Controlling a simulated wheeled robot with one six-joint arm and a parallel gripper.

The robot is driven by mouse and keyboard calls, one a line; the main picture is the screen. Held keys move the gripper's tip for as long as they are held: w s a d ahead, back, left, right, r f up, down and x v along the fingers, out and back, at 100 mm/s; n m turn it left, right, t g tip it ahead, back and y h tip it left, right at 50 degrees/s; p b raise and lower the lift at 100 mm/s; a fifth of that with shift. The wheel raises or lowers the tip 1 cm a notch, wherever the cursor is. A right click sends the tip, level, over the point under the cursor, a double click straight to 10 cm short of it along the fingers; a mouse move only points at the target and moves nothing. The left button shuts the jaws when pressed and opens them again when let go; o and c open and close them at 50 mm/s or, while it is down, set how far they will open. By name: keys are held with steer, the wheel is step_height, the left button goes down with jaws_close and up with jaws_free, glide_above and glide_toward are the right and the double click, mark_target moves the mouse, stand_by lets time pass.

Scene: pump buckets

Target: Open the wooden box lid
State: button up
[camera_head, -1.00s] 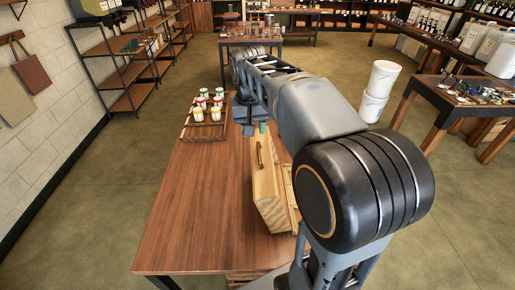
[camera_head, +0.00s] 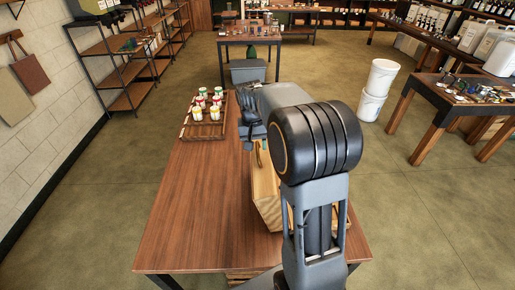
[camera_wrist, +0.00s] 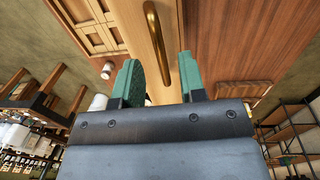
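The light wooden box (camera_head: 264,197) stands on the brown table, partly hidden behind my arm. In the wrist view, its pale wood face (camera_wrist: 137,28) carries a curved brass handle (camera_wrist: 153,28). A part with framed panels (camera_wrist: 92,28) shows beside that face. My gripper (camera_wrist: 158,60) is open, with its two green fingers on either side of the handle's lower end. I cannot tell whether either finger touches it. In the head view the arm hides the fingers, and only a bit of the handle (camera_head: 258,155) shows.
The table (camera_head: 190,215) is bare left of the box. A wooden tray (camera_head: 188,132) with several small jars (camera_head: 208,105) sits at its far end. Two stacked white buckets (camera_head: 376,90) stand on the floor at right, near another table (camera_head: 440,105) with goods.

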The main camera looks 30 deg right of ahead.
steer(key=shift+d+f, duration=0.15)
steer(key=shift+f, duration=1.05)
steer(key=shift+c, duration=0.5)
jaws_close()
